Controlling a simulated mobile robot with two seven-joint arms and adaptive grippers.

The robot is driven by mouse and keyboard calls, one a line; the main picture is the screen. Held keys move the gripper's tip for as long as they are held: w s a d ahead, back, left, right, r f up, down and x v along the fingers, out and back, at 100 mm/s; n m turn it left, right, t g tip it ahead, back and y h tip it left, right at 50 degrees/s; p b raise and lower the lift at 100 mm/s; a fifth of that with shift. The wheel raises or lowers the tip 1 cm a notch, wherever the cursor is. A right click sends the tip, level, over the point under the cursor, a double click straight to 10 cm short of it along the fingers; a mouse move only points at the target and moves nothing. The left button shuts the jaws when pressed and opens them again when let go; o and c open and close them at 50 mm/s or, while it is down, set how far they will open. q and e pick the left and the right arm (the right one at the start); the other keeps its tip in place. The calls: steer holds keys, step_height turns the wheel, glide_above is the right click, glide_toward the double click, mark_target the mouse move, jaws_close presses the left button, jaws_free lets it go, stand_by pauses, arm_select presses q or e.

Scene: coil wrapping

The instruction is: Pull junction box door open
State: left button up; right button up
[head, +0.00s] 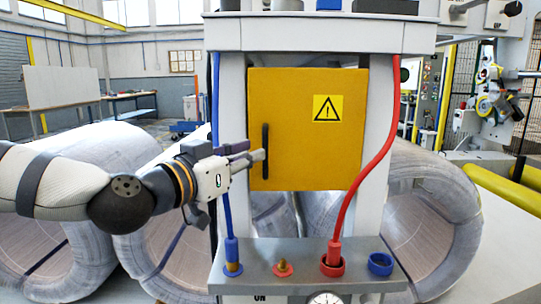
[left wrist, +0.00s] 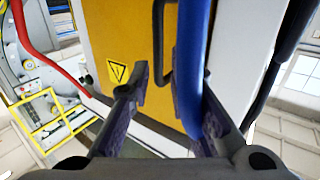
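The yellow junction box door (head: 305,135) is closed on the white frame and carries a warning sticker. Its black vertical handle (head: 265,138) is near the left edge. My left gripper (head: 256,152) reaches in from the left, its fingertips close to the handle's lower part. In the left wrist view the fingers of my left gripper (left wrist: 160,92) are apart, with the handle (left wrist: 161,70) beyond and between their tips. The blue cable (left wrist: 194,45) runs close by the right finger; I cannot tell whether they touch. My right gripper is not in view.
The blue cable (head: 216,100) hangs left of the door, and a red cable (head: 386,150) hangs right. Below is a grey shelf (head: 300,262) with sockets. Large wire coils (head: 90,155) stand behind on both sides.

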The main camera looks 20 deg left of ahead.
mark_target(266, 172)
arm_select(q)
steer(key=x, duration=0.5)
steer(key=shift+f+b, duration=0.1)
steer(key=shift+b, duration=0.2)
steer(key=shift+w+d, duration=0.2)
jaws_close()
